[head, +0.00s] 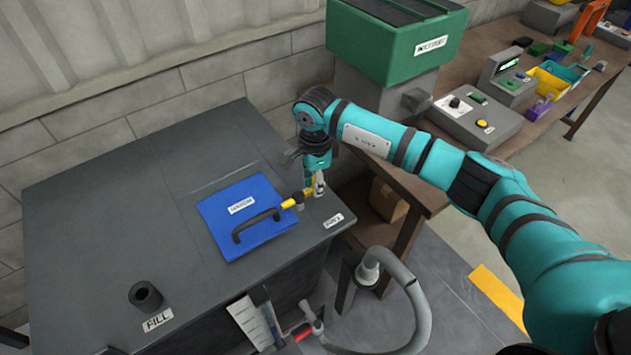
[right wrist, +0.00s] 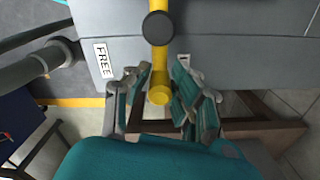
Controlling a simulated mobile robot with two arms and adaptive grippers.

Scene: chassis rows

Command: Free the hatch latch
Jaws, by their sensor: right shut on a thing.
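The blue hatch (head: 222,218) lies flat and closed on top of the dark grey cabinet (head: 80,215), with a black bar handle (head: 256,226) on it. The yellow latch (head: 290,203) sits at the hatch's right edge. In the right wrist view the latch (right wrist: 159,60) is a yellow bar with a dark round pivot and a yellow knob end. My right gripper (head: 315,188) comes down from above at the latch. It is shut on the latch's knob end, with the fingers (right wrist: 160,97) on both sides. A FREE label (right wrist: 104,61) is beside the latch. My left gripper is not in view.
A black pipe stub (head: 145,296) stands by a FILL label (head: 157,320). A green bin (head: 390,42) stands behind on a grey block. A grey hose (head: 415,300) curves at the cabinet's front right. A cluttered workbench (head: 560,120) runs along the right.

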